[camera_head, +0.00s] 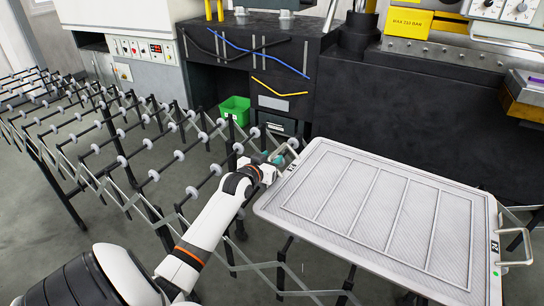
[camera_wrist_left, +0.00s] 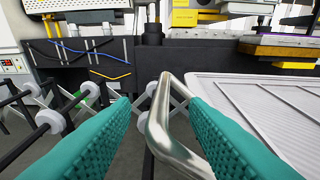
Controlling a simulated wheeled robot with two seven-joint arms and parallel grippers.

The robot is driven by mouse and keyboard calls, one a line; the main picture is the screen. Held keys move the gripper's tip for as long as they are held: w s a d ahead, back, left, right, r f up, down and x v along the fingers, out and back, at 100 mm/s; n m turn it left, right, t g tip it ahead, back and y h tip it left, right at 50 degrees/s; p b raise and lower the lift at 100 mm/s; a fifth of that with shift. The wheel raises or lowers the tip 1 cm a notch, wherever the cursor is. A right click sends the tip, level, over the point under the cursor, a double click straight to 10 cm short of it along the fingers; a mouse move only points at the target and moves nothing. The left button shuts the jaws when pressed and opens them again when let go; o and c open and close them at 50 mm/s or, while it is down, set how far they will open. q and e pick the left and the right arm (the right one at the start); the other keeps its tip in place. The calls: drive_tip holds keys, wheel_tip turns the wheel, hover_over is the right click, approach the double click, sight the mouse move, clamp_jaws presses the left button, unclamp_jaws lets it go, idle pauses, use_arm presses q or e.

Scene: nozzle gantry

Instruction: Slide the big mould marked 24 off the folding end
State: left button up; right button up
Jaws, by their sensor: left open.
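The big mould (camera_head: 385,213) is a pale grey flat tray with ribbed panels, lying at the right end of the roller conveyor. Dark markings show on its rim at the left and right ends; they are too small to read surely. A metal handle (camera_head: 515,250) sticks out at its right end. My left gripper (camera_head: 277,157) is at the mould's left end handle. In the left wrist view its teal fingers are apart, with the bent metal handle (camera_wrist_left: 158,120) between them, nearer the right finger. The handle is not clamped. My right gripper is not in view.
The folding roller conveyor (camera_head: 122,160) stretches away to the left, its rollers bare. A dark bench with hoses and a green bin (camera_head: 235,110) stands behind. A dark machine (camera_head: 420,120) with a yellow sign (camera_head: 408,21) stands behind the mould.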

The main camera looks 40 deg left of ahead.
use_arm(q)
drive_tip(key=shift+x, duration=0.85)
clamp_jaws()
drive_tip(key=shift+s+f, duration=0.1)
drive_tip(key=shift+f, duration=0.05)
idle(0.8)
